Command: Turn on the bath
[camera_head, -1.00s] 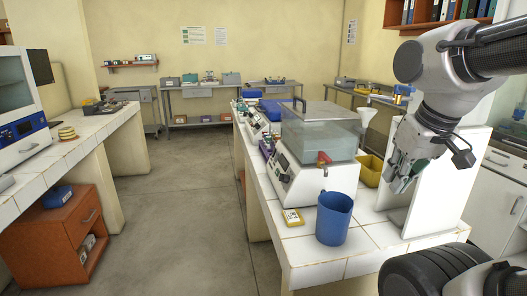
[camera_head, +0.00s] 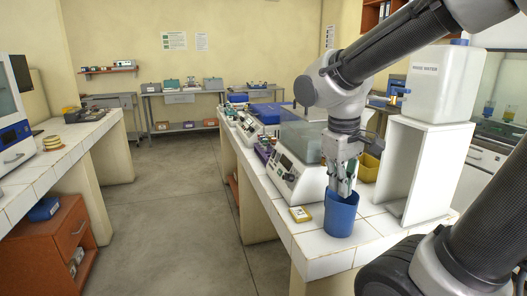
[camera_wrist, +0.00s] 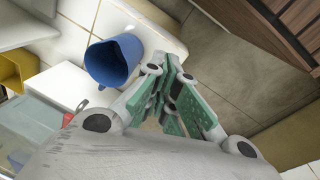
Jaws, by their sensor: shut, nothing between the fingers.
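The bath is a white unit (camera_head: 296,188) with a clear water tank (camera_head: 300,138) on top, standing on the tiled bench. Its dark control panel (camera_head: 285,162) is on the left-facing side. My gripper (camera_head: 343,192) is shut and empty, pointing down to the right of the bath, and it overlaps the blue jug (camera_head: 340,220) in the head view. In the wrist view the fingers (camera_wrist: 172,72) are just right of the jug (camera_wrist: 112,62). The arm hides part of the tank and of the bath's right side. I cannot tell whether the panel is lit.
A small yellow item (camera_head: 300,214) lies by the bench's left edge. A yellow bin (camera_head: 369,168) and a white stand (camera_head: 430,165) bearing a white water container (camera_head: 439,85) are on the right. The floor aisle (camera_head: 185,200) left of the bench is clear.

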